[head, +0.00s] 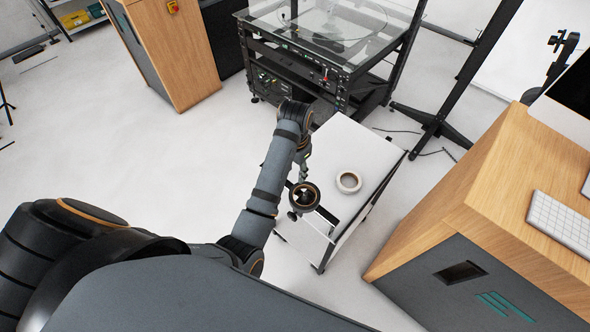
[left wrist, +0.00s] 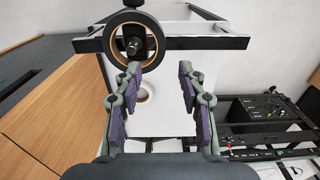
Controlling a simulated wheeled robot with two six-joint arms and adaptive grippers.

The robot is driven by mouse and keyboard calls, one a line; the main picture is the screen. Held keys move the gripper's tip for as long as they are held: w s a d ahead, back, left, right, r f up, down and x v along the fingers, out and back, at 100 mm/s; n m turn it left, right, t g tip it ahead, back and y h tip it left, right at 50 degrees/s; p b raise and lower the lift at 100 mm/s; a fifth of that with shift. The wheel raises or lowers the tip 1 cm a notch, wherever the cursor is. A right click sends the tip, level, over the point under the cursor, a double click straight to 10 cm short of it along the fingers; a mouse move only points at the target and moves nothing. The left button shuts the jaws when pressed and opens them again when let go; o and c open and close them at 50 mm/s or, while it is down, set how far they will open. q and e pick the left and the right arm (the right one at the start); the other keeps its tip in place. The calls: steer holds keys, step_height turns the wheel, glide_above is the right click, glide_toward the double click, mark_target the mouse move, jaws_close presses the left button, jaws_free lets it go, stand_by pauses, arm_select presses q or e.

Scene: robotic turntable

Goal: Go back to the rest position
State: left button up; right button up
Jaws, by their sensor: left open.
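My left arm reaches out over a small white-topped cart (head: 352,138). My left gripper (head: 302,163) is mostly hidden behind its own arm in the head view. In the left wrist view the gripper (left wrist: 159,72) is open, with nothing between its fingers. A black ring with a gold-brown inner rim (head: 293,197) sits at the cart's near left edge; it also shows at the top of the left wrist view (left wrist: 160,42). A white ring (head: 348,190) lies flat on the cart top, to the right of the gripper. My right gripper is out of view.
A glass-topped black-framed turntable unit (head: 325,72) stands behind the cart. A wooden desk (head: 480,205) with a keyboard (head: 558,222) is at right, a wooden cabinet (head: 180,55) at back left. The floor to the left of my arm is clear.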

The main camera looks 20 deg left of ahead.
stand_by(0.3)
arm_select(q)
steer(key=s+a+n+t, duration=0.2)
steer(key=s+a, duration=0.1)
steer(key=s, duration=0.5)
steer(key=s+a+n+t, duration=0.15)
steer(key=s+a, duration=0.25)
steer(key=s, duration=0.4)
step_height(320, 180, down, 30)
steer(key=a+g+y+b, duration=0.1)
steer(key=a+b, duration=0.1)
steer(key=b, duration=0.5)
steer(key=s+f+b, duration=0.2)
steer(key=s+f, duration=0.8)
steer(key=f, duration=0.2)
steer(key=s+a+f+g+b, duration=0.1)
steer(key=s+f+b, duration=0.2)
steer(key=s+f, duration=0.7)
step_height(320, 180, down, 3)
steer(key=shift+s+a+f, duration=0.1)
steer(key=shift+s+a, duration=0.1)
steer(key=shift+a, duration=0.05)
